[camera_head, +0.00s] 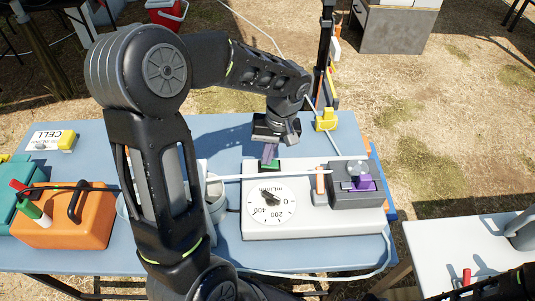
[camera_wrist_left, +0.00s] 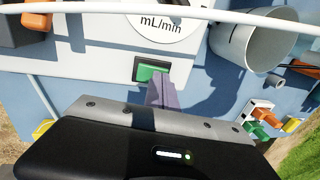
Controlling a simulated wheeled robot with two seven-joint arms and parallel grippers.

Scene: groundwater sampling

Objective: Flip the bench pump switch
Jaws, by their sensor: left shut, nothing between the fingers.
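The bench pump (camera_head: 310,222) is a pale box on the blue table, with a round mL/min dial (camera_head: 270,203) and a dark pump head. Its green rocker switch (camera_head: 269,165) sits in a dark frame near the far edge; it also shows in the left wrist view (camera_wrist_left: 150,73). My left gripper (camera_head: 270,154) is above the switch, fingers pointing down, shut and empty. In the left wrist view its fingertips (camera_wrist_left: 163,82) are at the switch's right side and partly cover it. I cannot tell whether they touch it. My right gripper is not in view.
A pale tube (camera_head: 250,178) runs across the pump. A grey beaker (camera_wrist_left: 255,38) stands beside it. An orange case (camera_head: 66,222) and a yellow-ended CELL box (camera_head: 50,140) are on the left of the table. A yellow block (camera_head: 326,120) sits at the far edge. A white table (camera_head: 440,255) is at right.

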